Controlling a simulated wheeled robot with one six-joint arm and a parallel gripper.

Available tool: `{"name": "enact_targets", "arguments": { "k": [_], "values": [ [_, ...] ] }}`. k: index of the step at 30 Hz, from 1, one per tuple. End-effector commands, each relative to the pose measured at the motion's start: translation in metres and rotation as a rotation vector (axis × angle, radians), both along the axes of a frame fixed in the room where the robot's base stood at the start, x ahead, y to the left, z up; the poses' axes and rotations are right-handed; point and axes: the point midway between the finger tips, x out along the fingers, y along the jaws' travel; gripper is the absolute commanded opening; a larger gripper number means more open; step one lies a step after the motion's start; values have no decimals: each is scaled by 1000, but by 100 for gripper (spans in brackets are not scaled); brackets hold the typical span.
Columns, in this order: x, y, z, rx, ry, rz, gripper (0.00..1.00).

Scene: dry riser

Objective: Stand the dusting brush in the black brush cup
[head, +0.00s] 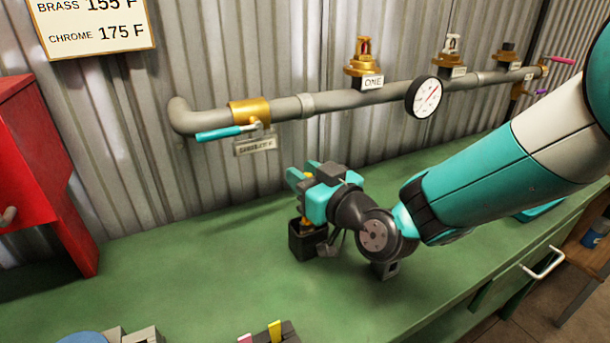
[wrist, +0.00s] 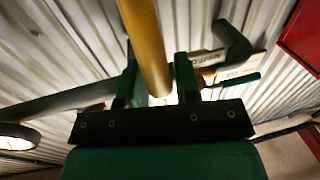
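The black brush cup (head: 303,246) stands on the green bench top, below my gripper (head: 304,173). The dusting brush's yellow handle (wrist: 148,45) runs between the two green fingers (wrist: 158,80) in the wrist view, and they appear closed on it. In the head view only small parts of the brush show: a yellow bit between the fingers and a brass-coloured part (head: 306,224) at the cup's mouth. The brush's lower end appears to be inside the cup. Its bristles are hidden, and I cannot tell whether it touches the cup's bottom.
A grey pipe (head: 330,100) with valves and a gauge (head: 423,97) runs along the corrugated wall behind the gripper. A red cabinet (head: 40,180) stands at left. Small items, including a dark block with coloured tabs (head: 275,332), lie at the front edge. The bench left of the cup is clear.

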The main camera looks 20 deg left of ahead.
Motion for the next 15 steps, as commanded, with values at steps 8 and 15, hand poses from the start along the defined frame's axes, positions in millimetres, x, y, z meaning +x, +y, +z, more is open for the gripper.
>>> {"name": "enact_targets", "arguments": {
  "k": [8,15],
  "values": [
    [0,0,0,0,0,0,51],
    [-6,-11,-3,0,1,0,51]
  ]
}}
